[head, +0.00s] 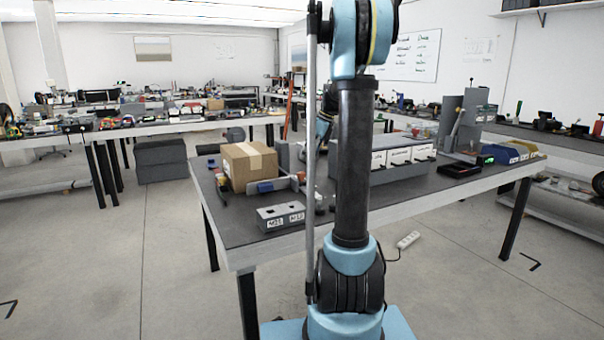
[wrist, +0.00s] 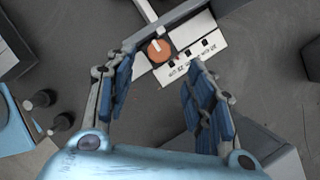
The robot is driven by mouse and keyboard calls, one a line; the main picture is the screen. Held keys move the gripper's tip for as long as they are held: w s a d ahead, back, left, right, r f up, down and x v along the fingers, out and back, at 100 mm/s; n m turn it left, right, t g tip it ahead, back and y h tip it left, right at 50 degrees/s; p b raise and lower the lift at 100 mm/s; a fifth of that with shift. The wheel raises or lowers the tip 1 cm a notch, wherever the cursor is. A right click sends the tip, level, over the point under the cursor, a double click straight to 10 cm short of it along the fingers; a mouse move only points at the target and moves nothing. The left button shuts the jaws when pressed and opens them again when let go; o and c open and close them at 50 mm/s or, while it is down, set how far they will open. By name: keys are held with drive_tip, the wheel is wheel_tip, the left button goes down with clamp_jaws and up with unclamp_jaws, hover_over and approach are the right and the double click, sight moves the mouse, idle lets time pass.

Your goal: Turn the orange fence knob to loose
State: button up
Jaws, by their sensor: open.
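The orange knob (wrist: 159,50) is a round disc in the wrist view, above the centre of the picture. It sits at the left end of a white plate (wrist: 195,52) with small dark print, too small to read surely. A light bar (wrist: 147,9) runs up from beside the knob. My gripper (wrist: 160,78) is open, with its blue-padded fingers to the left and right below the knob. Nothing is between the fingers, and they appear apart from the knob. In the head view my arm stands in front of the bench, and I cannot make out the knob there.
The bench (head: 240,231) carries a cardboard box (head: 248,165), a grey labelled block (head: 281,216) and a grey unit with white fronts (head: 400,158). Two dark round posts (wrist: 60,122) stand left of my gripper in the wrist view. A blue bin (head: 503,153) stands at the right.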

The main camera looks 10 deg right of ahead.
sight(301, 172)
drive_tip(key=x, duration=0.8)
drive_tip(key=shift+a+f, duration=0.1)
drive_tip(key=shift+f, duration=0.1)
drive_tip(key=c, duration=1.1)
